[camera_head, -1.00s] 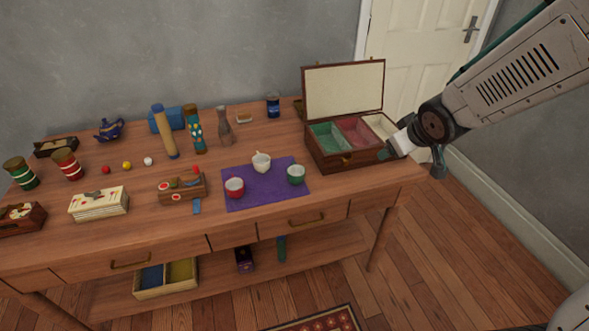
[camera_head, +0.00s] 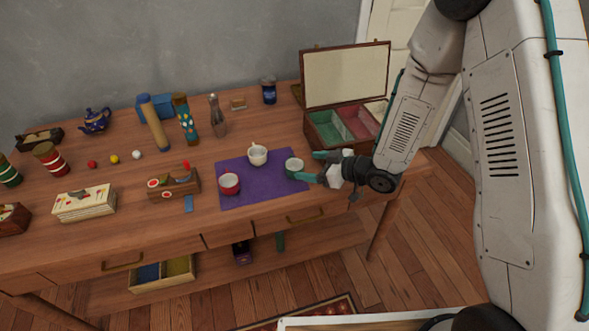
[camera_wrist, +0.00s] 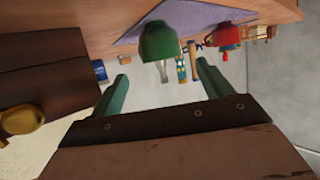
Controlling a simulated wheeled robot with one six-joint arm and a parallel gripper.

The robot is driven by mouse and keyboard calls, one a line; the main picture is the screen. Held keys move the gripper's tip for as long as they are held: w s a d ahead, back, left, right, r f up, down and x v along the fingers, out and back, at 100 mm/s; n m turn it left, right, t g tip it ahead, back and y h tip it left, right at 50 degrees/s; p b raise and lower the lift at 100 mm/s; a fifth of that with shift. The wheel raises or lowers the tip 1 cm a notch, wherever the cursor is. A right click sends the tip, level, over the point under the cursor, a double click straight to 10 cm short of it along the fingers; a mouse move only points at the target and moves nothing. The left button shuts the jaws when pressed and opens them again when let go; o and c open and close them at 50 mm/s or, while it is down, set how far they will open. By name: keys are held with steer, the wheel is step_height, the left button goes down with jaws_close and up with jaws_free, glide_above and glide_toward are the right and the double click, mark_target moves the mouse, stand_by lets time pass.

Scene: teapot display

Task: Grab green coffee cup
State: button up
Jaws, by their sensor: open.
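The green cup (camera_head: 294,167) stands upright on the right part of the purple mat (camera_head: 236,197). My gripper (camera_head: 306,165) is open and empty, just right of the cup, with its fingers pointing left towards it. In the head view the nearer fingertip overlaps the cup's lower front; I cannot tell if it touches. In the wrist view the green cup (camera_wrist: 158,42) appears upside down, ahead of the fingertips and in line with the gap between the fingers of my gripper (camera_wrist: 165,82).
A red cup (camera_head: 229,184) and a white cup (camera_head: 257,155) stand on the mat, left of the green one. An open wooden box (camera_head: 322,130) with coloured compartments is close behind my gripper. The tabletop in front of the mat is clear.

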mark_target(288, 163)
steer(key=x, duration=0.5)
steer(key=shift+s+a, duration=0.1)
steer(key=c, duration=1.1)
steer(key=shift+r, duration=0.1)
